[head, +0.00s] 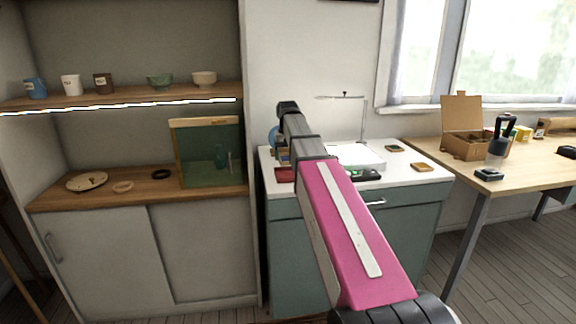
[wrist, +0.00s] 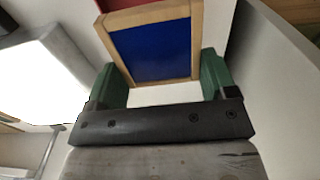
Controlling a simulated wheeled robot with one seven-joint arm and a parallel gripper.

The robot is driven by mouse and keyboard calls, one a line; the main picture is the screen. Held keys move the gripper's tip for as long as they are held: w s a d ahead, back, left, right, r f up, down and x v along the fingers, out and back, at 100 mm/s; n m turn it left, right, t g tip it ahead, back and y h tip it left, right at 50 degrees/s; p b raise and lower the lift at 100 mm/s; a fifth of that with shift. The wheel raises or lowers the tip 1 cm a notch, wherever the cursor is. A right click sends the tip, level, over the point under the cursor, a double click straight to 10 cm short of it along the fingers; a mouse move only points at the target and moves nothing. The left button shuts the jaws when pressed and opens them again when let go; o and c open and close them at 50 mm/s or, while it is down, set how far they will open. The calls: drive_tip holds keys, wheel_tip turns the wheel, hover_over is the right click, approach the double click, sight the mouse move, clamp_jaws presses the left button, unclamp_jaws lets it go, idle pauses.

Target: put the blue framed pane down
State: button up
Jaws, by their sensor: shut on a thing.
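The blue framed pane (wrist: 152,48), dark blue with a light wooden frame, is between the green fingers of my gripper (wrist: 160,75) in the wrist view. My gripper is shut on it by the frame's sides. A white surface shows beneath and around the pane; I cannot tell whether the pane touches it. In the head view my pink arm reaches to the left end of the white worktop (head: 400,165), and the arm hides most of the gripper and pane.
A red item (head: 286,174) lies at the worktop's left front edge. A bright white panel (head: 356,155) lies mid-worktop, with small dark and orange pieces (head: 422,167) to its right. A shelf unit (head: 150,195) stands left. A wooden table (head: 520,160) with an open box stands right.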

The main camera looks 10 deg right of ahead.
sight(288, 174)
drive_tip(key=shift+w+d+f, duration=0.15)
drive_tip(key=shift+d+f, duration=0.05)
drive_tip(key=shift+f, duration=2)
drive_tip(key=shift+f, duration=0.6)
drive_tip(key=o, duration=1)
drive_tip(key=shift+r, duration=0.1)
wheel_tip(288, 174, up, 13)
drive_tip(key=shift+r, duration=0.1)
